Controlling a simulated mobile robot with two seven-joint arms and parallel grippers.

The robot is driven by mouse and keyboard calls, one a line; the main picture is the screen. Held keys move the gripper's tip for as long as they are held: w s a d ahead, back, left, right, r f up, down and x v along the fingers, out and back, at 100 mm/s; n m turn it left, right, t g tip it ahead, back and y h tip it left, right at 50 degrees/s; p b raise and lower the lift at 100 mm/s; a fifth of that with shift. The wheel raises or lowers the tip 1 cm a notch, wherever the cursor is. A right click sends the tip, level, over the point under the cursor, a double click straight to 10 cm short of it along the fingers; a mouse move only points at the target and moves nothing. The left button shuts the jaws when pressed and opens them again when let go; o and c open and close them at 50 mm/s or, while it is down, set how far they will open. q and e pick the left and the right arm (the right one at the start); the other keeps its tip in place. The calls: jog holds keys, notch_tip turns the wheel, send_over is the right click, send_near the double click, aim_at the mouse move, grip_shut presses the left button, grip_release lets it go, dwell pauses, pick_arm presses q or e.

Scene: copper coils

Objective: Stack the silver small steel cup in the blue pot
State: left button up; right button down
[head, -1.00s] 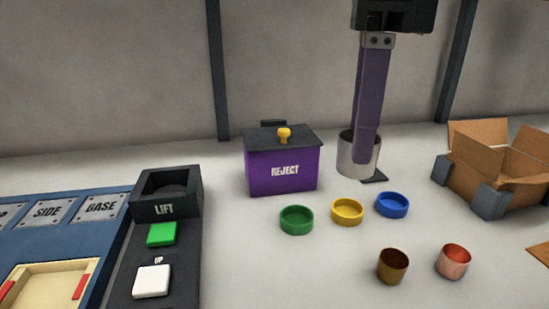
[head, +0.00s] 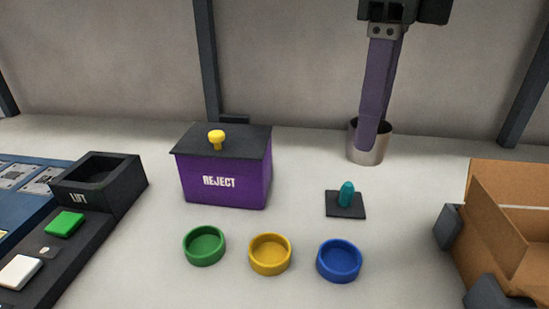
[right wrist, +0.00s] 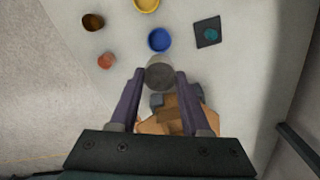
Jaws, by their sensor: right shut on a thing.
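The silver steel cup (head: 368,152) hangs upright from my right gripper (head: 368,143), toward the back of the table in the head view. In the right wrist view the cup (right wrist: 160,76) sits between the two purple fingers of the right gripper (right wrist: 159,80), which is shut on it. The blue pot (head: 339,262) is a low, open, empty dish on the table, nearer to me than the cup and apart from it. It also shows in the right wrist view (right wrist: 159,40), just beyond the cup. My left gripper is not in view.
Green (head: 204,246) and yellow (head: 270,254) dishes stand left of the blue pot. A black pad (head: 345,213) bears a teal piece (head: 347,193). The purple reject box (head: 225,180) stands left, a cardboard box (head: 505,225) right. Brown (right wrist: 93,21) and copper (right wrist: 106,61) cups show in the wrist view.

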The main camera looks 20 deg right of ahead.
jog(key=shift+a+f+b, duration=0.1)
jog(key=shift+f+b, duration=1.25)
jog(key=shift+f, duration=7.5)
jog(key=shift+f+b, duration=0.4)
jog(key=shift+c, duration=1.8)
grip_release()
jog(key=shift+r, duration=0.1)
